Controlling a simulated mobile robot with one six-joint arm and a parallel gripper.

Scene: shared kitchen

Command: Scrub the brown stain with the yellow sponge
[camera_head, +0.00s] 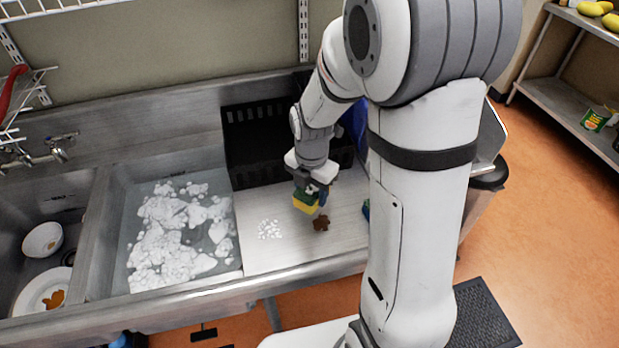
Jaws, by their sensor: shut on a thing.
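The yellow sponge (306,199), with a green layer, is held in my gripper (311,186) over the steel drainboard. My gripper is shut on it. The brown stain (321,223) is a small dark patch on the drainboard, just right of and below the sponge in the picture. Whether the sponge touches the board is hard to tell.
A white speckled patch (269,229) lies left of the stain. A sink basin with foamy water (185,225) is further left, then one with a bowl (42,240) and a plate (42,290). A black crate (262,145) stands behind the sponge. My arm hides the board's right part.

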